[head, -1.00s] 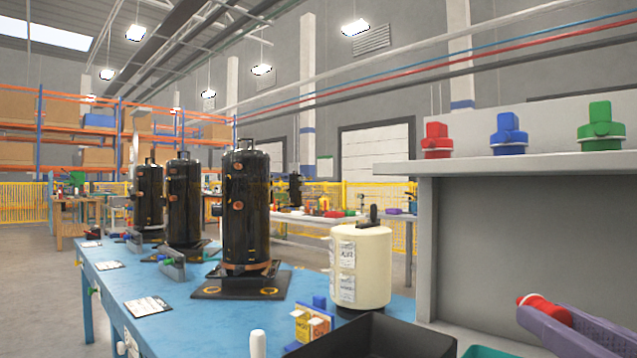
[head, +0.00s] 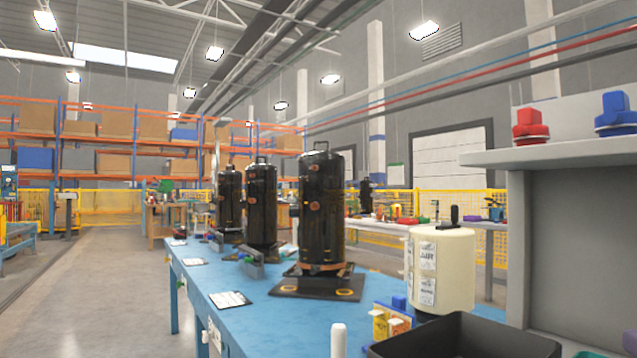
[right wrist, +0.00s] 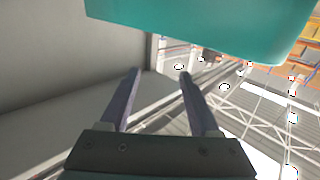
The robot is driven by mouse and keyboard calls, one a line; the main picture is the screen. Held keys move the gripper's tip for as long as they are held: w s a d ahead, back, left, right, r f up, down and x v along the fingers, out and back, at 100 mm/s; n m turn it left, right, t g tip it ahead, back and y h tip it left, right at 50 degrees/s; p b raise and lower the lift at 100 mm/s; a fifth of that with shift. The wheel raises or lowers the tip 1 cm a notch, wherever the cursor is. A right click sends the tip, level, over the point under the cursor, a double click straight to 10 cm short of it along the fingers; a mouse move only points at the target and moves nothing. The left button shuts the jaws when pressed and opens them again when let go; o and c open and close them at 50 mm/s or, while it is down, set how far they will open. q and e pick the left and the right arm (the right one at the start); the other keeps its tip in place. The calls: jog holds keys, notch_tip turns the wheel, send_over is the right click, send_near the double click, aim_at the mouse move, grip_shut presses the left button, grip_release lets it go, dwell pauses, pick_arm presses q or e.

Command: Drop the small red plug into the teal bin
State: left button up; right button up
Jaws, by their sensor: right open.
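The teal bin (right wrist: 205,28) fills the top of the right wrist view, beyond my fingertips. Only a thin teal sliver (head: 590,354) shows at the bottom edge of the head view. My right gripper (right wrist: 160,74) is open, with nothing between its two purple fingers. My left gripper is not in view.
A black bin (head: 500,327) stands at the front of the blue table (head: 205,278). A cream tank (head: 455,268) and black compressors (head: 321,205) stand behind it. A grey shelf (head: 575,152) at right bears a larger red fitting (head: 530,125) and a blue one (head: 615,114).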

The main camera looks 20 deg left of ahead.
jog(key=s+d, duration=0.2)
jog(key=s, duration=0.7)
jog(key=shift+s+p, duration=0.4)
jog(key=shift+p, duration=0.05)
